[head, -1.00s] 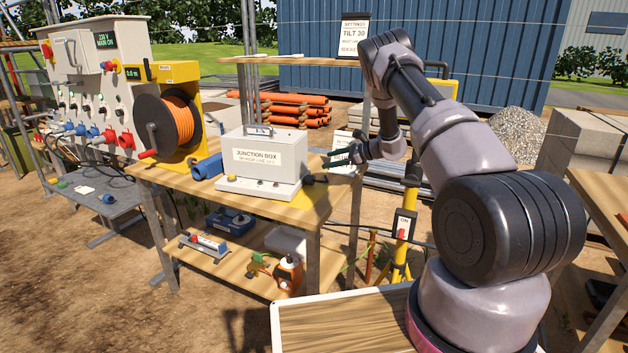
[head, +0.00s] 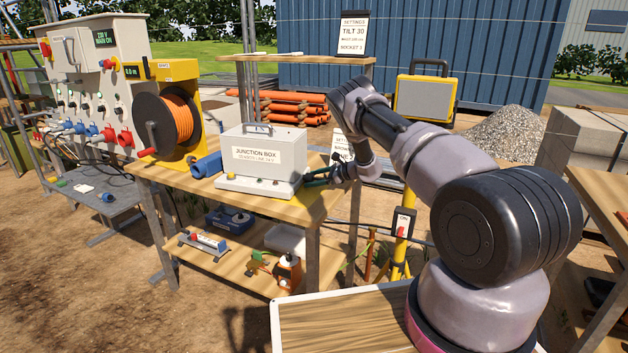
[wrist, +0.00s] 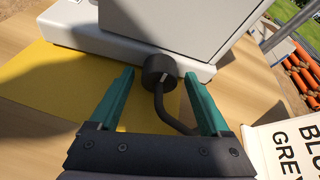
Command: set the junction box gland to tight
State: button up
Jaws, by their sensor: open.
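The junction box (head: 262,158) is a grey box with a handle on top and a label on its front. It stands on a white base on the wooden bench. In the head view my gripper (head: 318,177) is at the box's right side, and the gland is not clear there.
A yellow mat (wrist: 60,88) lies under the box. A printed card (wrist: 285,150) is close to the right of my gripper. A settings sign (head: 353,34) stands behind.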

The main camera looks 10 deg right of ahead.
grip_shut()
jog(key=shift+d+m+g, duration=0.1)
jog(key=shift+m+g, duration=0.2)
jog(key=shift+m, duration=0.3)
jog(key=shift+m+g+y, duration=0.6)
jog(key=shift+m+g, duration=0.4)
jog(key=shift+m, duration=0.4)
grip_release()
